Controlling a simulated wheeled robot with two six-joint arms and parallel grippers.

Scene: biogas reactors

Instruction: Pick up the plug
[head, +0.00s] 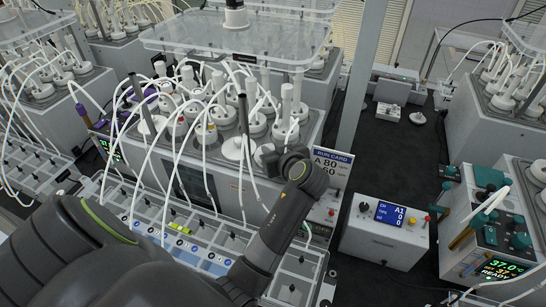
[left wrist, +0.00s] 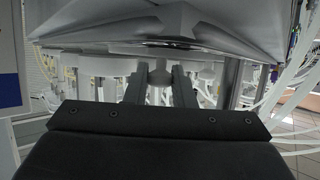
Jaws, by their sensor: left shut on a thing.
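My left gripper (head: 267,155) reaches in among the white fittings on top of the middle reactor, and my own wrist hides most of it. In the left wrist view its two dark fingers (left wrist: 160,88) point forward, with a white piece, the plug (left wrist: 158,94), between them. A wide pale rim lies across just beyond the fingertips. In the head view a white disc-shaped part (head: 233,150) sits just left of the gripper; I cannot tell whether it is the held plug. My right gripper is not in view.
The reactor top is crowded with white ports, upright rods and looping white tubes (head: 148,150). A clear shelf (head: 240,38) hangs above it. A run card (head: 331,165) and a control box (head: 385,230) stand to the right. A grey post (head: 362,70) rises behind.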

